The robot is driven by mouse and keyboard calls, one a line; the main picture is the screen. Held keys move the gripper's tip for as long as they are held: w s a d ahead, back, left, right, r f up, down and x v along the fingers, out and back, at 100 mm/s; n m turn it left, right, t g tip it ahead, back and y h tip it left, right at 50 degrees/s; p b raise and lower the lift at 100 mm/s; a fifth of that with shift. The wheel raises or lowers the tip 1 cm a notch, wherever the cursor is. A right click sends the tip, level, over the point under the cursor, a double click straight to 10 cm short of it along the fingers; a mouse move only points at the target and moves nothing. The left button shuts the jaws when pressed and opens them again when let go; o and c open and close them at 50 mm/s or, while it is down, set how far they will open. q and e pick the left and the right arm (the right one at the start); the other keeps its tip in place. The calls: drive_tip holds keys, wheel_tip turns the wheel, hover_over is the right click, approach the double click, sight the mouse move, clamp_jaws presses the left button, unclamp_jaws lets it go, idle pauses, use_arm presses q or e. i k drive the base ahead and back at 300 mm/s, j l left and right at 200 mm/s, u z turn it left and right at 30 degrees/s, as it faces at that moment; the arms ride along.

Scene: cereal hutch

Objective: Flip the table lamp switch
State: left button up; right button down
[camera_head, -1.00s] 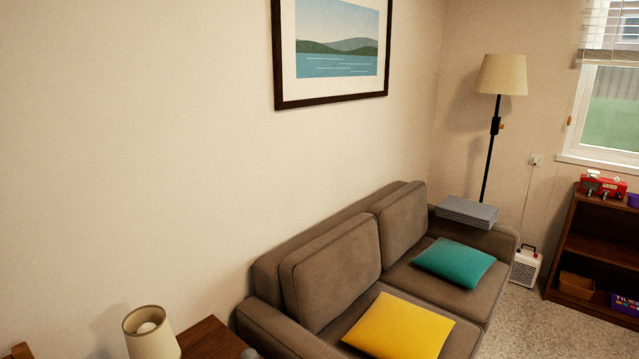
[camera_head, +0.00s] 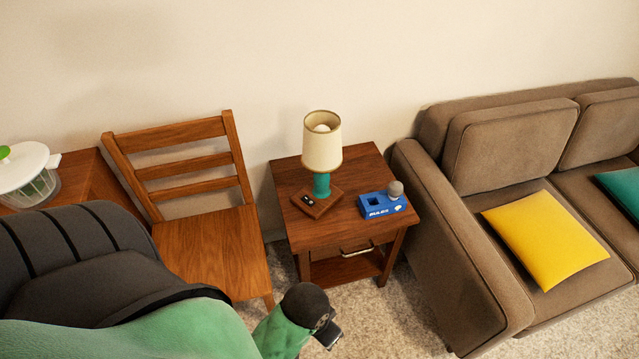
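The table lamp (camera_head: 322,146) stands upright on the wooden side table (camera_head: 345,225), with a cream shade, a bulb inside and a teal stem. At its foot is a square wooden base (camera_head: 318,205) with a small dark-and-white switch (camera_head: 308,200) on its left front part. My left arm fills the lower left of the view. A small dark end part of an arm of mine shows at the bottom, in front of the table and well apart from the lamp. No gripper fingers can be made out clearly.
A blue box with a grey ball (camera_head: 380,205) sits right of the lamp on the table. A wooden chair (camera_head: 205,235) stands left, a brown sofa (camera_head: 450,235) right. A lidded white bowl (camera_head: 28,175) is at far left. Carpet is free in front.

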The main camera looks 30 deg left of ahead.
sight(306, 198)
drive_tip(key=u, duration=1.15)
